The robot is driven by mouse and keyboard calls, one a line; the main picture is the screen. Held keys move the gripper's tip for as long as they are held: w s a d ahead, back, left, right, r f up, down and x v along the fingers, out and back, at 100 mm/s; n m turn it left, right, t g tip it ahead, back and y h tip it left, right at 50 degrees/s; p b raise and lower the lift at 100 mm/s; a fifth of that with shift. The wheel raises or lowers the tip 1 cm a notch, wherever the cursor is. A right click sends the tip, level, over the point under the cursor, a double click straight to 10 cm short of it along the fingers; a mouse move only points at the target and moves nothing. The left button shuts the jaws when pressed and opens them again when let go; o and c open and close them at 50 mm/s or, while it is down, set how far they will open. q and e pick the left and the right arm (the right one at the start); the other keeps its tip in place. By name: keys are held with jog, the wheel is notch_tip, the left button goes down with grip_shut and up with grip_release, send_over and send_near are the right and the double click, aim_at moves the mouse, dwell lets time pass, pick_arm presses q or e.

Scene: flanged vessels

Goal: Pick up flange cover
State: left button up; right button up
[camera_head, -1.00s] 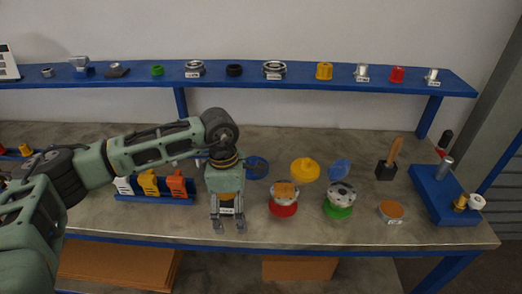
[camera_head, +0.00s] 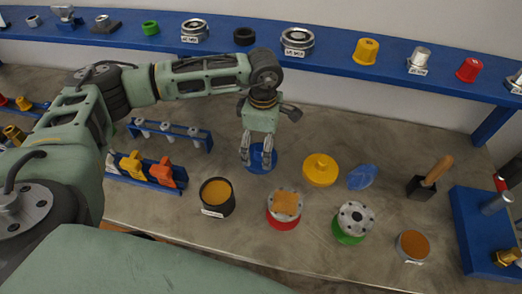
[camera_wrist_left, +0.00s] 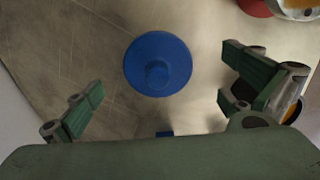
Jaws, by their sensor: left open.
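A round blue cover with a knob (camera_head: 262,169) lies on the table, partly hidden by my left gripper in the head view. It shows whole in the left wrist view (camera_wrist_left: 158,64). My left gripper (camera_head: 256,160) points down over it, open and empty. In the left wrist view the fingers of my left gripper (camera_wrist_left: 160,100) are spread wide, one on each side of the blue cover, not touching it. A yellow cover with a knob (camera_head: 320,170) lies to its right. My right gripper is not in view.
Flanged vessels on a red base (camera_head: 283,222) and a green base (camera_head: 347,238) stand in front. A black cup (camera_head: 216,210) is front left. A blue shelf (camera_head: 300,68) runs behind.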

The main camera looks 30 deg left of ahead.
aim_at(262, 148)
pick_arm(q)
jog(key=f+p, duration=0.1)
jog(key=f, duration=0.1)
jog(key=f+p, duration=0.1)
jog(key=f, duration=0.1)
jog(key=shift+w+a+f, duration=0.2)
jog(key=shift+f, duration=0.3)
jog(key=c, duration=1.2)
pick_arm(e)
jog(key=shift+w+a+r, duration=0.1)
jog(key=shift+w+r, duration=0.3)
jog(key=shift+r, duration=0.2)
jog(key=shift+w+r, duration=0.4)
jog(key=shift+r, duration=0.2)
pick_arm(q)
jog(key=shift+r, duration=0.1)
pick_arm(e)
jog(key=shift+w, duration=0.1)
